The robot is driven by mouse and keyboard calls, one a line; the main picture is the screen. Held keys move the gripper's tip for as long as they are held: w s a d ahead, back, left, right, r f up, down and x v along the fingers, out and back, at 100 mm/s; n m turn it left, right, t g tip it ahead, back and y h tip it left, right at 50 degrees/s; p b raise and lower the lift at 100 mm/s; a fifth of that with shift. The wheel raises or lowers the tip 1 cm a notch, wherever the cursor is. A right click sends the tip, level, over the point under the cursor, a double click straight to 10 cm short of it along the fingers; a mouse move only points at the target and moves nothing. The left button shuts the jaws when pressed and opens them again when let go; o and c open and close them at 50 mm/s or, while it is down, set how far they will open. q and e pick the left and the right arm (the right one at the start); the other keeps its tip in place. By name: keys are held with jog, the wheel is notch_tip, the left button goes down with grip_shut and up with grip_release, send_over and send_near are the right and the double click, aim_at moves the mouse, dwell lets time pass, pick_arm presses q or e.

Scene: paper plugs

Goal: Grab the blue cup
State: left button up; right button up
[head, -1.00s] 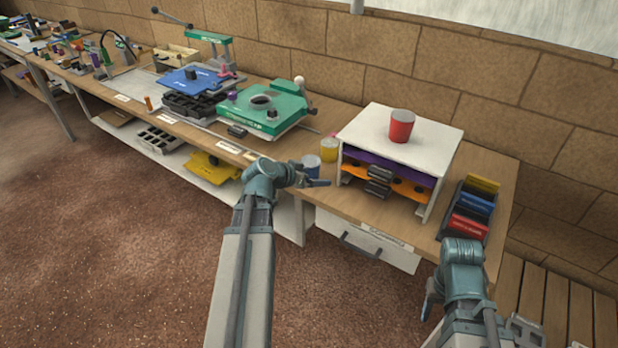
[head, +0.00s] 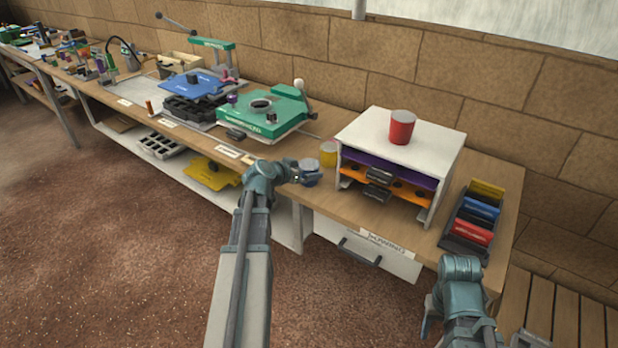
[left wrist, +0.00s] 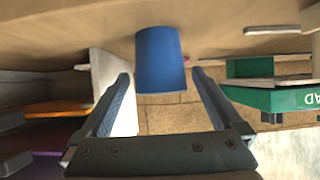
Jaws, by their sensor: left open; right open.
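The blue cup (head: 311,166) stands near the front edge of the workbench, partly hidden by my left gripper (head: 306,177) in the head view. In the left wrist view the blue cup (left wrist: 160,55) appears upside down, centred between the two fingers. My left gripper (left wrist: 160,82) is open and empty, with its fingertips at the cup; I cannot tell whether they touch it. My right gripper (head: 427,312) is low at the right, in front of the bench, open and partly hidden by its own arm.
A yellow cup (head: 328,155) stands just behind the blue one. A white shelf unit (head: 362,130) with a red cup (head: 402,127) on top stands to the right. A green press (head: 265,112) is to the left. A rack of coloured boxes (head: 474,222) sits at the right end.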

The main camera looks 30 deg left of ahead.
pick_arm(q)
jog(key=shift+w+f, duration=0.1)
jog(key=shift+w, duration=0.1)
jog(key=b+x, duration=0.2)
jog(key=x, duration=0.2)
jog(key=shift+w, duration=0.15)
jog(key=shift+w+f, duration=0.15)
jog(key=shift+w, duration=0.25)
jog(key=shift+c, duration=0.3)
jog(key=c, duration=1.2)
